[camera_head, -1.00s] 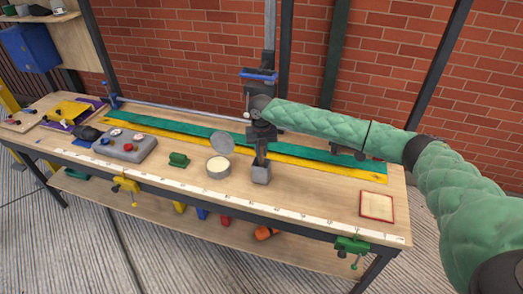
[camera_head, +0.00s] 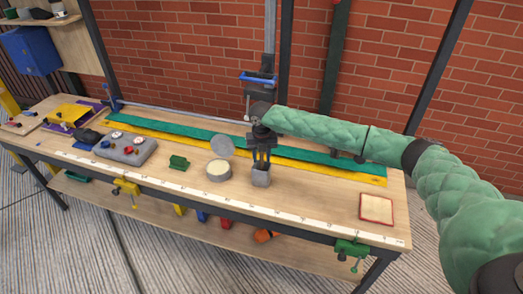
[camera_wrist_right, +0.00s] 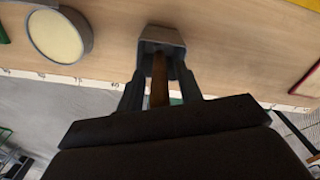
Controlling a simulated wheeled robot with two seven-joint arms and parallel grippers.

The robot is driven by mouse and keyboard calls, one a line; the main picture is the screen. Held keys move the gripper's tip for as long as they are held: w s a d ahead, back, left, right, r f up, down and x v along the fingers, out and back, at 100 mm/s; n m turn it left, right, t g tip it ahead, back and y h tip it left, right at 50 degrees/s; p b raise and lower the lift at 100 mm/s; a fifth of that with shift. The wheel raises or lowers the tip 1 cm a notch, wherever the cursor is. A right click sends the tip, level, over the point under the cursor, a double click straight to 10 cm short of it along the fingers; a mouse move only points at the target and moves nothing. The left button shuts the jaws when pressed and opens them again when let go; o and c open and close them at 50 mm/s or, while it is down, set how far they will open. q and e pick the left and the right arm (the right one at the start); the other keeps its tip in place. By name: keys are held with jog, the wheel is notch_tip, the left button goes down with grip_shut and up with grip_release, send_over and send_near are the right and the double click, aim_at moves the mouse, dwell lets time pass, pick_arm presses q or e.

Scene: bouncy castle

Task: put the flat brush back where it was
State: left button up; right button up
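A small grey holder (camera_head: 261,180) stands on the workbench, right of the round tin. My right gripper (camera_head: 262,158) points down just above it. In the right wrist view, the brown handle of the flat brush (camera_wrist_right: 159,80) stands up out of the grey holder (camera_wrist_right: 162,36), between the fingers of my right gripper (camera_wrist_right: 159,82). The fingers are apart, with a gap on each side of the handle. The brush's lower end is hidden in the holder. My left gripper is not in view.
An open round tin (camera_head: 218,169) with pale contents stands close left of the holder. A green block (camera_head: 179,162) and a grey control box (camera_head: 124,148) are farther left. Green and yellow strips (camera_head: 320,171) run behind. A red-edged square (camera_head: 376,209) lies at the right.

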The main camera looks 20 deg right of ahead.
jog(key=shift+r, duration=0.25)
notch_tip(320, 180, up, 4)
jog(key=b, duration=0.2)
jog(key=shift+f+b, duration=0.1)
jog(key=shift+b, duration=0.25)
notch_tip(320, 180, up, 6)
jog(key=shift+b, duration=1.15)
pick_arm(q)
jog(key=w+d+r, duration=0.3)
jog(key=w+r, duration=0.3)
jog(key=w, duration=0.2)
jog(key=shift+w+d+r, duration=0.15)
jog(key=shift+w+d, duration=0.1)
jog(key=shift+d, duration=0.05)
pick_arm(e)
jog(key=shift+r, duration=0.9)
